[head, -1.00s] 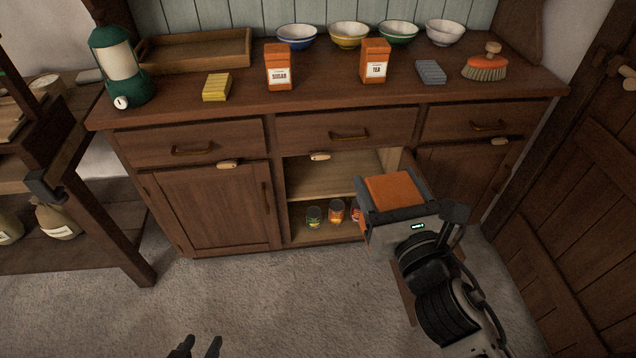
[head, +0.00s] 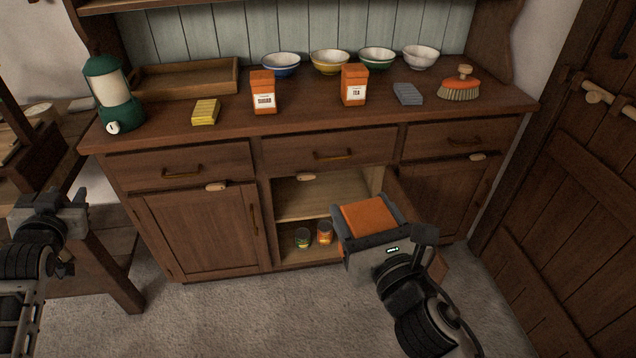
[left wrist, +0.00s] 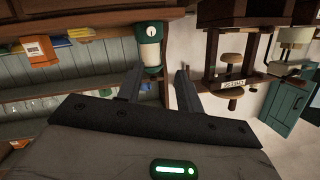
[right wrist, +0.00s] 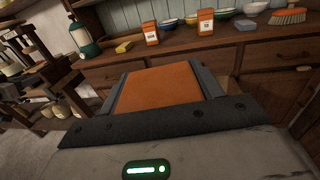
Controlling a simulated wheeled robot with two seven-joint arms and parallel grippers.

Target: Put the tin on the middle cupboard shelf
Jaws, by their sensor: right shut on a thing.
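My right gripper (head: 369,222) is shut on an orange tin (head: 368,217), held in front of the middle cupboard (head: 300,200). The tin also fills the space between the fingers in the right wrist view (right wrist: 157,92). The middle cupboard is open, and the visible part of its shelf (head: 305,205) is bare. The gripper and tin hide the right part of the opening and much of the open door (head: 432,258). My left gripper (head: 58,202) is at the far left, away from the cupboard. Its fingers stand apart and empty in the left wrist view (left wrist: 158,85).
Below the shelf stand a green can (head: 303,238) and an orange can (head: 325,233). The worktop holds a sugar tin (head: 263,92), a tea tin (head: 354,85), a lantern (head: 113,95), a tray (head: 185,92), bowls and a brush (head: 460,88). Open floor lies in front.

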